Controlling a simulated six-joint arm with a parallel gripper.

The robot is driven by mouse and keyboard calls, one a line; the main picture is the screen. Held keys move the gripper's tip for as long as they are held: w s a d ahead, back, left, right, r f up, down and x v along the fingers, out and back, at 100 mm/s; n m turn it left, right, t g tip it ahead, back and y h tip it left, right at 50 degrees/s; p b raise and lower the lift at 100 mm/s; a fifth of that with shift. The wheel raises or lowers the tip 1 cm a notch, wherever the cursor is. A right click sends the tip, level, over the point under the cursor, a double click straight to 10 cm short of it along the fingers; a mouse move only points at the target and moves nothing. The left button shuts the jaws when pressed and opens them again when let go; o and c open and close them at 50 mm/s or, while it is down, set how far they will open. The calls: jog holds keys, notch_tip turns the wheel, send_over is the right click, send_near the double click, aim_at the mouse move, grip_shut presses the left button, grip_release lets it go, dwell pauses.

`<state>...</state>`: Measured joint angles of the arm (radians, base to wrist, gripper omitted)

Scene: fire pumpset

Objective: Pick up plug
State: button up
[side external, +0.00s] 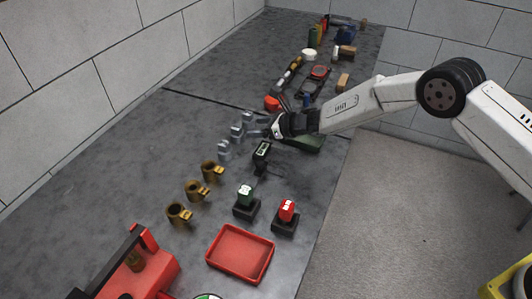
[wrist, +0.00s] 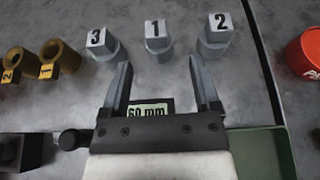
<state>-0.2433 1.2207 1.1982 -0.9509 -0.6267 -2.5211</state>
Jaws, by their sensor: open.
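Three grey plug-like pieces stand in a row on the bench, labelled 3 (wrist: 103,44), 1 (wrist: 158,42) and 2 (wrist: 215,36). They also show as a small grey row in the side view (side external: 236,132). I cannot tell which piece the task means. My gripper (wrist: 161,75) is open and empty, its fingertips just short of the row. Piece 1 lies ahead of the gap between the fingers. In the side view my gripper (side external: 270,126) is close beside the row, and its fingertips are hard to make out.
A black gauge reading 60 mm (wrist: 148,109) is partly hidden by my gripper. Brass fittings (side external: 197,190) stand nearer the camera. A green tray (wrist: 262,153) lies to the right, with a red can-like object (wrist: 305,52) beyond. A red tray (side external: 240,253) lies in front.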

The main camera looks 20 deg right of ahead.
aim_at(240, 129)
jog(key=shift+w+a+f, duration=0.2)
jog(key=shift+w+a, duration=0.05)
jog(key=shift+a, duration=0.1)
jog(key=shift+x, duration=2.5)
jog(key=shift+s+a+f, duration=0.1)
jog(key=shift+c, duration=0.2)
grip_shut()
